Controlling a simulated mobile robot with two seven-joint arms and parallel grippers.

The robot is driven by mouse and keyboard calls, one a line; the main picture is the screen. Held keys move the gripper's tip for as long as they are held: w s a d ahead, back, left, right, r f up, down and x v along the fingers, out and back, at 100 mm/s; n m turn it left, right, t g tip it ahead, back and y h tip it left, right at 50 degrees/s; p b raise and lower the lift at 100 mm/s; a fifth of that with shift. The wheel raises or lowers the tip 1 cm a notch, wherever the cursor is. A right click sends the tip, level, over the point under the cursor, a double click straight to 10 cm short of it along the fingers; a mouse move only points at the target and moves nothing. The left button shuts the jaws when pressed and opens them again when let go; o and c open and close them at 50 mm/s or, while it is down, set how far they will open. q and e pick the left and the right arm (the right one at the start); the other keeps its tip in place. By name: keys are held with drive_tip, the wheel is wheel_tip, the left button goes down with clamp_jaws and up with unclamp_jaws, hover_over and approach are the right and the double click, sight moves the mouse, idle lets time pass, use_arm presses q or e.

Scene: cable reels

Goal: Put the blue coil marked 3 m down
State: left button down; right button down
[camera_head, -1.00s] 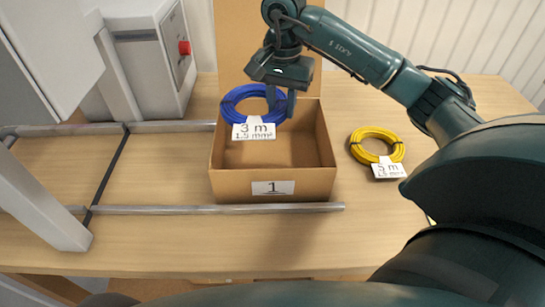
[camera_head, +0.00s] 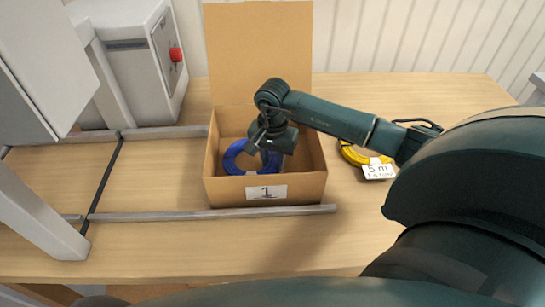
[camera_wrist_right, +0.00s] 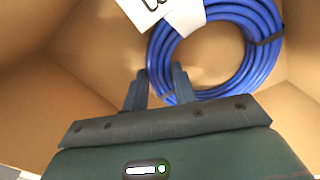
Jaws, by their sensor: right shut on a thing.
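The blue coil (camera_head: 234,161) is inside the open cardboard box (camera_head: 222,190) marked 1, low in its left part. It also shows in the wrist view (camera_wrist_right: 262,62), with a dark tie and a white tag (camera_wrist_right: 185,15) that is partly cut off. My right gripper (camera_head: 266,160) is down inside the box at the coil's right side. In the wrist view my right gripper's fingers (camera_wrist_right: 160,80) are shut on the near-left part of the ring. I cannot tell whether the coil touches the box floor. My left gripper is not in view.
A yellow coil (camera_head: 352,154) with a 5 m tag lies right of the box, partly behind my right arm. The box's raised flap (camera_head: 258,50) stands behind. Metal rails (camera_head: 150,216) and a grey machine with a red button (camera_head: 176,55) are at left.

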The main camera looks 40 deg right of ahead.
drive_tip(key=shift+w, duration=0.1)
drive_tip(key=c, duration=1.1)
unclamp_jaws()
drive_tip(key=shift+c, duration=0.2)
wheel_tip(320, 180, up, 12)
drive_tip(key=b, duration=0.2)
